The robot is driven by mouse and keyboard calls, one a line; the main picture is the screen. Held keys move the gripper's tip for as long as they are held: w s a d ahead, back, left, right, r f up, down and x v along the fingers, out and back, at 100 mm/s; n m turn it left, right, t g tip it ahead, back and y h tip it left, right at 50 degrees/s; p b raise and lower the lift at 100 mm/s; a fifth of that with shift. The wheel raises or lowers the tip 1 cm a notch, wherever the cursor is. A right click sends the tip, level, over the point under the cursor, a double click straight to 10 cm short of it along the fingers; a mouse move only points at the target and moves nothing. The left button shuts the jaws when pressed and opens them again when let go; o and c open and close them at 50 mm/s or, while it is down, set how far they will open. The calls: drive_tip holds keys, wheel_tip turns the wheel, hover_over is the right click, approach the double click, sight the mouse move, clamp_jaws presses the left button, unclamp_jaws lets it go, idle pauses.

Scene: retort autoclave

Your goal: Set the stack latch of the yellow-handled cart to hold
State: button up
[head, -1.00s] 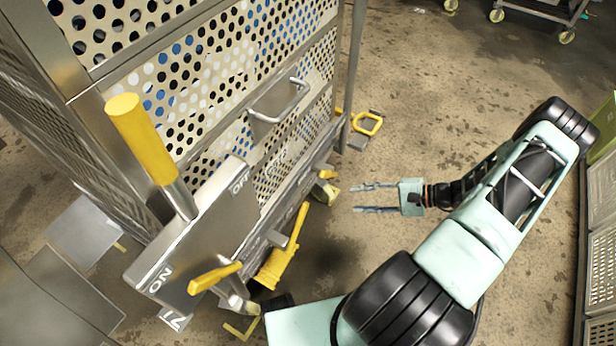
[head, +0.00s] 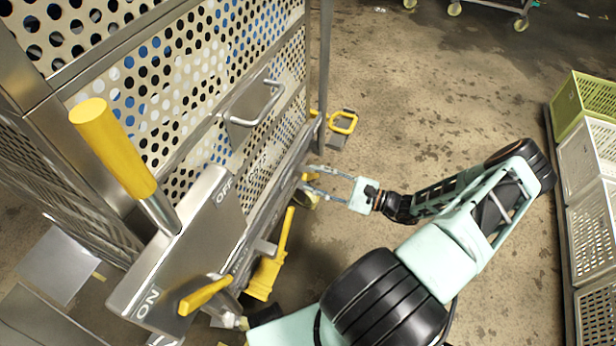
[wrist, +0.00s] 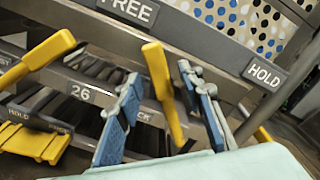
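The cart (head: 232,120) with perforated walls fills the left of the head view. In the wrist view a yellow latch lever (wrist: 163,92) stands between the two blue fingers of my gripper (wrist: 162,95). The lever's upper end lies just below the FREE label (wrist: 130,10), left of the HOLD label (wrist: 265,75). My gripper (head: 308,182) is open at the cart's lower rail in the head view. I cannot tell whether either finger touches the lever. The lever is small and partly hidden by the fingers in the head view.
A large yellow handle (head: 115,148) rises from an ON/OFF plate (head: 190,245). Another yellow lever (wrist: 38,55) is at the left in the wrist view. A yellow pedal (head: 343,122) sits beyond my gripper. Crates (head: 590,165) line the right; open floor lies between.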

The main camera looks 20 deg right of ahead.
drive_tip(key=shift+x, duration=1.25)
clamp_jaws()
